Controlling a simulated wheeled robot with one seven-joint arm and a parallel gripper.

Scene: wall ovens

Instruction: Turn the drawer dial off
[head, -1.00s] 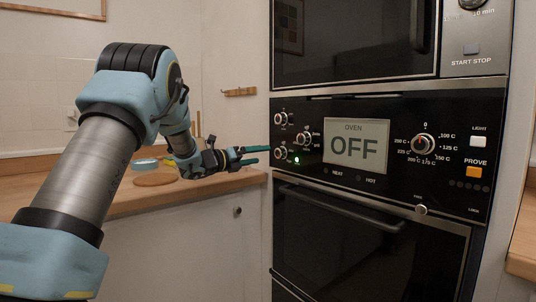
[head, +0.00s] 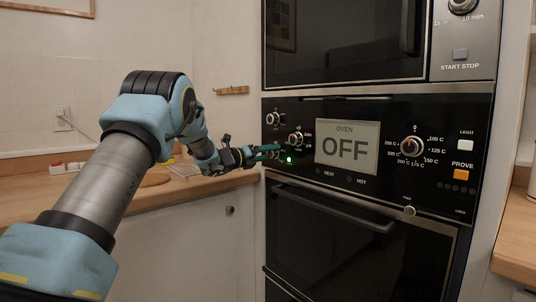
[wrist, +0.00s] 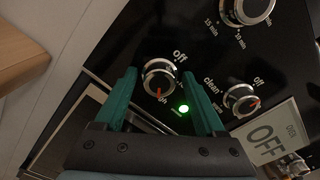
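A round dial with a silver rim (wrist: 160,76) sits low on the left of the black oven panel (head: 388,186). Its red mark points down, away from the "off" label above it. A green light (wrist: 184,109) glows beside it, and also shows in the head view (head: 289,159). My gripper (wrist: 158,78) is open, with one green finger on each side of this dial. Whether the fingers touch it, I cannot tell. In the head view my gripper (head: 268,152) is at the panel and hides most of the dial.
A second dial (wrist: 241,100), marked "clean" and "off", is close to the right finger. Another dial (wrist: 248,8) is above. The display (head: 346,149) reads "OFF". An oven door handle (head: 335,207) lies below. A wooden counter (head: 130,205) runs along the left.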

